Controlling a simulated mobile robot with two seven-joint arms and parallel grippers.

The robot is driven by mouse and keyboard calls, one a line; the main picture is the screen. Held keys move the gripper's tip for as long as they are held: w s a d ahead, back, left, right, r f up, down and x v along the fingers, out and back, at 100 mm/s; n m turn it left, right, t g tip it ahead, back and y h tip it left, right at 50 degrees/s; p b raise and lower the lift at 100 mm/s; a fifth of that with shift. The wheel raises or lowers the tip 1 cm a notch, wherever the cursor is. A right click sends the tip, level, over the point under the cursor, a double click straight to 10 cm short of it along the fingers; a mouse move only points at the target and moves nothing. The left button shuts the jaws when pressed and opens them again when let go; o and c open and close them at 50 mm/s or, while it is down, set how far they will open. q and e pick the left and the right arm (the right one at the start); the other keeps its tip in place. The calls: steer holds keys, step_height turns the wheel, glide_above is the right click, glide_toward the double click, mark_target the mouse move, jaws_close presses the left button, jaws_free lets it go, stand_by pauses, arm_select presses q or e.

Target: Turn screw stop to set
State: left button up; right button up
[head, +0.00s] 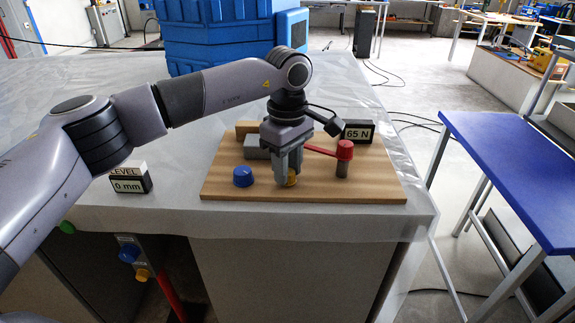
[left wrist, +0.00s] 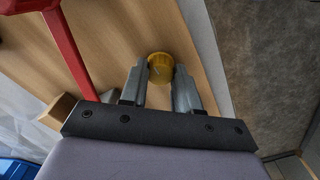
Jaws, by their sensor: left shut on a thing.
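A yellow round knob (head: 292,180), likely the screw stop, stands near the front of a wooden board (head: 225,188). My left gripper (head: 289,174) comes down from above and is shut on this knob, hiding most of it in the head view. In the left wrist view the yellow knob (left wrist: 160,66) sits between the fingertips of the gripper (left wrist: 160,78). A red lever (head: 320,150) runs to a red cap (head: 345,149) on a short post. A small display (head: 358,133) behind it reads 65 N. My right gripper is not in view.
A blue knob (head: 243,177) is left of the gripper and a grey block (head: 256,147) is behind it. A LEVEL sign reading 0 mm (head: 130,182) stands left of the board. A large blue container (head: 210,35) is at the back.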

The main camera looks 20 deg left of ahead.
arm_select(q)
steer(key=shift+r, duration=0.1)
steer(key=o, duration=1.1)
steer(key=shift+c, duration=0.2)
step_height(320, 180, up, 7)
steer(key=shift+r, duration=0.1)
